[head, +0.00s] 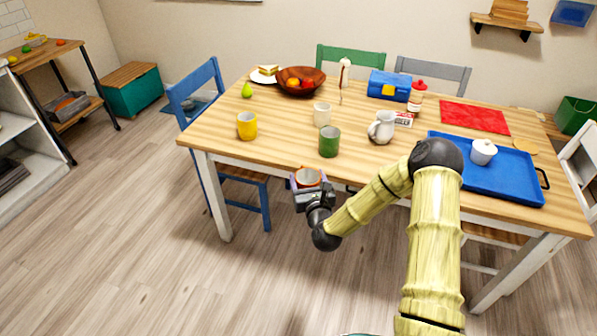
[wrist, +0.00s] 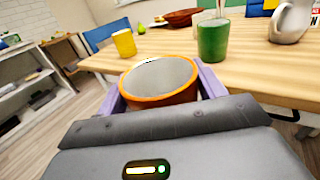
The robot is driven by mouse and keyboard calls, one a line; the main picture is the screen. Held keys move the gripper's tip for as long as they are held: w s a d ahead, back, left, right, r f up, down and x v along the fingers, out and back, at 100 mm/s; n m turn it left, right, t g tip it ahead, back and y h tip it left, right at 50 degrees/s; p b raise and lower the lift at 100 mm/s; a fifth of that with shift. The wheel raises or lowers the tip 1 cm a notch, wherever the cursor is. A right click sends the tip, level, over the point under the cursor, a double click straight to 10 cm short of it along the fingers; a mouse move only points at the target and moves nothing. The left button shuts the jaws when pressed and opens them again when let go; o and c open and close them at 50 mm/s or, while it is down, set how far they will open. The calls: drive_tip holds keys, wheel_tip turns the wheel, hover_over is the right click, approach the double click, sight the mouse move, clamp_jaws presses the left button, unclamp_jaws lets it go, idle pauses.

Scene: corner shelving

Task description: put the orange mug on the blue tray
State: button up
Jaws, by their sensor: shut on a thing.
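The orange mug (head: 308,178) is held in my gripper (head: 308,182), in front of the table's near edge in the head view. In the wrist view the mug (wrist: 160,82) sits between the two purple fingers of my gripper (wrist: 160,90), its open rim towards the camera and its inside pale grey. My gripper is shut on it. The blue tray (head: 478,182) lies at the right end of the table, well to the right of the mug. A white lidded pot (head: 483,152) stands on the tray. My arm covers part of the tray's left side.
A red mat (head: 473,117) lies behind the tray. The tray's front part is bare. Chairs surround the table.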

drive_tip(key=s+d+f+m+h, duration=0.1)
drive_tip(key=s+d+f, duration=0.2)
drive_tip(key=d+f, duration=0.2)
drive_tip(key=s+d+f+m+h, duration=0.1)
drive_tip(key=s+d+f+h, duration=0.1)
drive_tip(key=d+f, duration=0.4)
wheel_tip(320, 180, down, 4)
drive_tip(key=shift+s+r, duration=0.25)
drive_tip(key=shift+s, duration=0.25)
drive_tip(key=shift+w, duration=0.1)
